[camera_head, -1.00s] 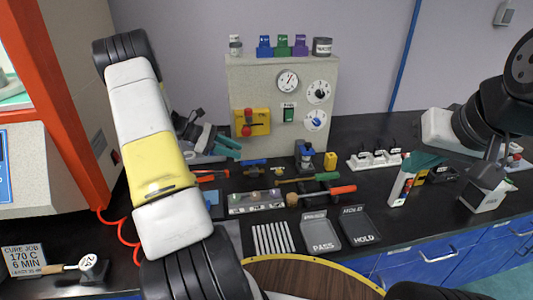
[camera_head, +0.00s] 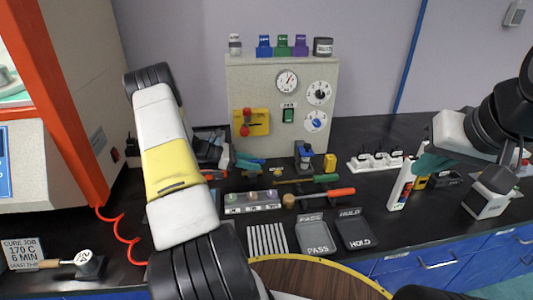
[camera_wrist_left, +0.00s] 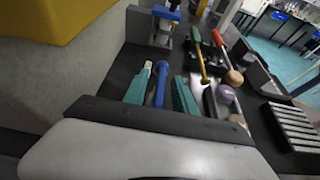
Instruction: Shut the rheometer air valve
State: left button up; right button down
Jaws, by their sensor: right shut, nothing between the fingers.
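A yellow block with red knobs (camera_head: 250,122) is on the grey panel's front; I take it to be the air valve, and cannot read its setting. Its yellow side seems to fill the left wrist view's top left corner (camera_wrist_left: 45,15). My left gripper (camera_head: 245,164), with teal fingers, is low in front of the panel, just below the block. In the left wrist view its fingers (camera_wrist_left: 160,95) are apart, with a blue-handled piece (camera_wrist_left: 160,72) showing between them; I cannot tell if they touch it. My right gripper (camera_head: 428,163) is shut and empty at the right.
A blue-topped stand (camera_head: 305,155) and screwdrivers (camera_head: 325,193) lie right of my left gripper. PASS (camera_head: 316,238) and HOLD (camera_head: 355,230) trays are nearer. An upright white and red box (camera_head: 401,185) is beside my right gripper. A red hose (camera_head: 120,235) hangs at the left.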

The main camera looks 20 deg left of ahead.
pick_arm(q)
grip_shut()
jog(key=shift+d, duration=0.1)
jog(key=m+g+h, duration=0.1)
jog(key=m+g, duration=0.1)
jog(key=shift+w+m+g, duration=0.1)
jog(key=shift+m+g, duration=0.2)
jog(key=shift+g, duration=0.1)
jog(key=shift+m+g, duration=1)
jog(key=shift+g, duration=0.2)
grip_release()
